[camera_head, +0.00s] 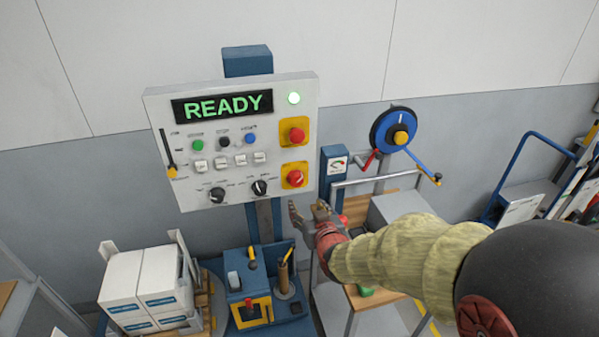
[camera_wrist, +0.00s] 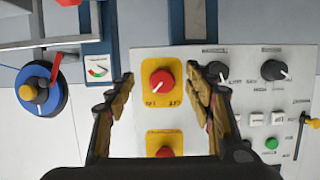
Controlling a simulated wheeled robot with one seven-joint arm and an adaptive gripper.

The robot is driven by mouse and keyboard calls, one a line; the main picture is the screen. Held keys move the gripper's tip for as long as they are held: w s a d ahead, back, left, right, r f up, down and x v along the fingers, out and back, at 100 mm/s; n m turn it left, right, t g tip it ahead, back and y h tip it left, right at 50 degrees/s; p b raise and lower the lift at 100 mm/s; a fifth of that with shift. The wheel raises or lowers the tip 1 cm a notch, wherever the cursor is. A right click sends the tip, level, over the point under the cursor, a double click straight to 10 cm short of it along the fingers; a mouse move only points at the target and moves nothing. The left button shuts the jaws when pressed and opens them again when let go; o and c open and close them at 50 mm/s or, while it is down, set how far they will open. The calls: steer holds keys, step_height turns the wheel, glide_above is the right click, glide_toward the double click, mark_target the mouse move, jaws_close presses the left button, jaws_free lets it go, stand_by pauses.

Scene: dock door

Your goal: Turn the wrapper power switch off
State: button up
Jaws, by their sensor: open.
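The control panel (camera_head: 235,130) is white and its display reads READY in green. A red rotary switch (camera_head: 295,178) with a pale pointer mark sits on a yellow plate at the panel's lower right. It also shows in the wrist view (camera_wrist: 160,82), where the panel appears upside down. My gripper (camera_head: 306,211) is open and empty, just below the switch in the head view. In the wrist view its fingers (camera_wrist: 168,84) stand on either side of the switch, apart from it. The depth between them is unclear.
A red push button (camera_head: 297,135) on another yellow plate is above the switch. Two black knobs (camera_head: 238,190) are to its left. A blue crank wheel (camera_head: 392,130) stands right of the panel. Boxes (camera_head: 150,285) are stacked lower left.

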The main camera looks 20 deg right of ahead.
mark_target(297, 183)
steer(key=w+t+p, duration=0.1)
steer(key=w, duration=0.2)
steer(key=w+t+p, duration=0.1)
steer(key=w+p, duration=0.1)
steer(key=w, duration=0.1)
steer(key=w+t+p, duration=0.1)
steer(key=w, duration=0.2)
steer(key=shift+w+a+r+t, duration=0.1)
steer(key=shift+r+t, duration=0.1)
steer(key=shift+t, duration=0.2)
steer(key=c, duration=0.3)
steer(key=c, duration=0.8)
steer(key=shift+c, duration=0.3)
